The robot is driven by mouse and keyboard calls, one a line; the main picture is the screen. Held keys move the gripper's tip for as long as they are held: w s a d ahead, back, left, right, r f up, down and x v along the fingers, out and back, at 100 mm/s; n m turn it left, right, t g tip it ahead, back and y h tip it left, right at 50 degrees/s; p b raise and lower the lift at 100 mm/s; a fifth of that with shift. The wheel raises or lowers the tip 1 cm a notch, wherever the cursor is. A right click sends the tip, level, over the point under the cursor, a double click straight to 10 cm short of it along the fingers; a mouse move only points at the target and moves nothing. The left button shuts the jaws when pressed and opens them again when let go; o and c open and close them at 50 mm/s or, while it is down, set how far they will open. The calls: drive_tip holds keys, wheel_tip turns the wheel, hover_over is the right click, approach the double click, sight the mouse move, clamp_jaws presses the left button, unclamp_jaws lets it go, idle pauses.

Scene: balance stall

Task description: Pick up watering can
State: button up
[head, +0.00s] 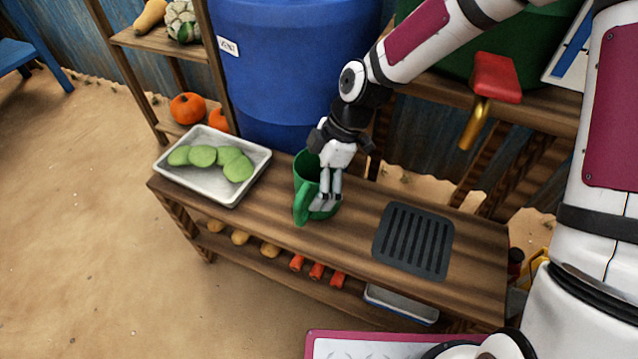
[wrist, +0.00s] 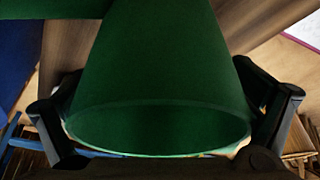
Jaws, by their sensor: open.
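The green watering can (head: 302,172) stands on the wooden bench in the head view, with its handle or spout side toward the front. My gripper (head: 327,203) is down at the can and hides part of it. In the wrist view the can's green body (wrist: 165,65) and round rim fill the middle. My gripper's two fingers (wrist: 160,122) show at the left and right of the can, open, with the can between them. I cannot tell whether either finger touches it.
On the bench (head: 355,213), a metal tray (head: 207,189) with green slices lies left of the can and a dark slotted mat (head: 413,240) lies right. A blue barrel (head: 290,75) stands close behind. A red-handled tap (head: 492,80) juts out at the upper right.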

drive_tip(key=shift+c, duration=0.2)
drive_tip(key=c, duration=0.9)
drive_tip(key=shift+r, duration=0.1)
drive_tip(key=shift+c, duration=0.2)
